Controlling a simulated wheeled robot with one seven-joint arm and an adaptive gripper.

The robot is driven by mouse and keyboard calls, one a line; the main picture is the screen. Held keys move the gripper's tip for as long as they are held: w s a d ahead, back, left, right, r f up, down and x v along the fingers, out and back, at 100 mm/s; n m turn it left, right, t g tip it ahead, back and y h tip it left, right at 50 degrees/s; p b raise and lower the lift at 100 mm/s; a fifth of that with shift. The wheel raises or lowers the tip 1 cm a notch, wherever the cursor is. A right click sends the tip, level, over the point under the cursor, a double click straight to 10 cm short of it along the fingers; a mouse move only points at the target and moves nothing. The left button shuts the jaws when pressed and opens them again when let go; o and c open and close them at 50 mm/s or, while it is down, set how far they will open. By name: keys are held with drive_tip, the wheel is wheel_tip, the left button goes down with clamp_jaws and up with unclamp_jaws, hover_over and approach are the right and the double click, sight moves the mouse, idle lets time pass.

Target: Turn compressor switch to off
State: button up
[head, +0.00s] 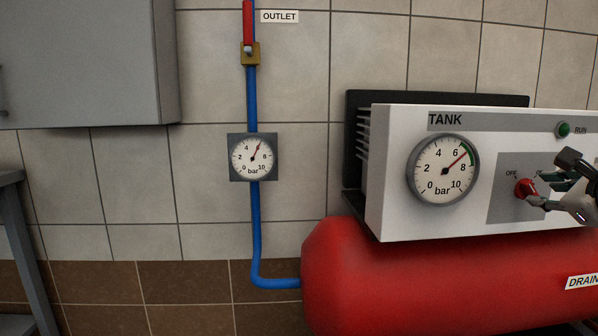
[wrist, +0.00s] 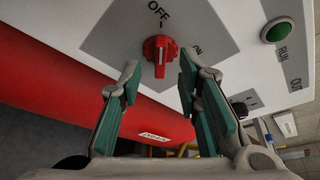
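The red compressor switch (wrist: 160,52) is a round knob with a raised grip bar on a grey panel patch. The OFF label (wrist: 159,10) is above it in the wrist view and the ON label (wrist: 197,50) is to its right. The bar appears roughly lined up with OFF. In the head view the switch (head: 525,188) is partly hidden by my gripper (head: 545,187). My gripper (wrist: 161,70) is open and empty, its green-padded fingers apart, with the knob between and just beyond the tips. I cannot tell whether a finger touches it.
The white compressor housing (head: 395,180) sits above a red tank (head: 380,275). The tank gauge (head: 443,170) reads about 7 bar. A green RUN lamp (head: 563,130) is above the switch. A blue pipe (head: 254,220) with a smaller gauge (head: 252,157) runs up the wall at left.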

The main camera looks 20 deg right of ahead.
drive_tip(key=v, duration=0.4)
